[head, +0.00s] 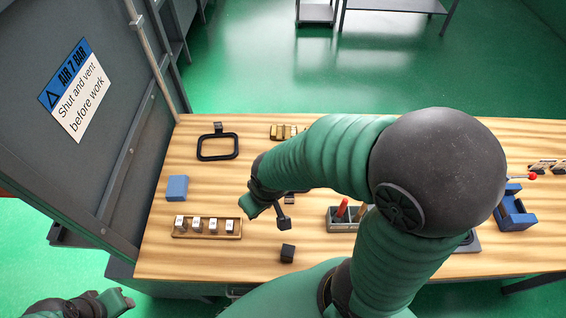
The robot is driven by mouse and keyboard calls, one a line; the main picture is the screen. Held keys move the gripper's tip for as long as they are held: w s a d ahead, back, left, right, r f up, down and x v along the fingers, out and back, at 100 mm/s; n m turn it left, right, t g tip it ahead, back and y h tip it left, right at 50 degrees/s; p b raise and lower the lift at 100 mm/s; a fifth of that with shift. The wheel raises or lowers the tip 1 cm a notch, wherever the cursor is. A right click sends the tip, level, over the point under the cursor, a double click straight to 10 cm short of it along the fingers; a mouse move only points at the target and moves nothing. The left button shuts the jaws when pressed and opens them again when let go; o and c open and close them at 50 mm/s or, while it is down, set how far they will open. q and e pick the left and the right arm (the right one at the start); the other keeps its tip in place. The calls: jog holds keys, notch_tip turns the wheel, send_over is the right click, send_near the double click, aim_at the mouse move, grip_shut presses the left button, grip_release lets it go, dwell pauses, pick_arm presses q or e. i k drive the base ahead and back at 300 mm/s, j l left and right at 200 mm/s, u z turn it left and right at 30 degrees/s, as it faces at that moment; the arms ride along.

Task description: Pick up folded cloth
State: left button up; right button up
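A small blue block-like item (177,188), which looks like the folded cloth, lies flat at the left of the wooden table. Nothing touches it. My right gripper (259,206) is over the table, to the right of the blue item and apart from it. Its fingers are small and partly hidden, so I cannot tell whether it is open or shut. My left gripper (121,301) is low at the left, off the table's front edge, far below the blue item in the picture. Its finger state is unclear.
A wooden rack (207,234) with several white-topped pieces sits just in front of the blue item. A black frame (217,157) lies behind it. A grey panel (112,140) rises at the left. My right arm hides the table's middle.

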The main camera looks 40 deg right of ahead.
aim_at(178, 185)
jog(key=i+j+z, duration=0.1)
jog(key=j, duration=0.2)
jog(key=i+j+z, duration=0.1)
jog(key=j, duration=0.25)
jog(key=i+j+z, duration=0.1)
jog(key=i+j, duration=0.15)
jog(key=i+j+z, duration=0.1)
jog(key=j, duration=0.35)
jog(key=i+j+z, duration=0.1)
jog(key=j, duration=0.25)
jog(key=i, duration=0.05)
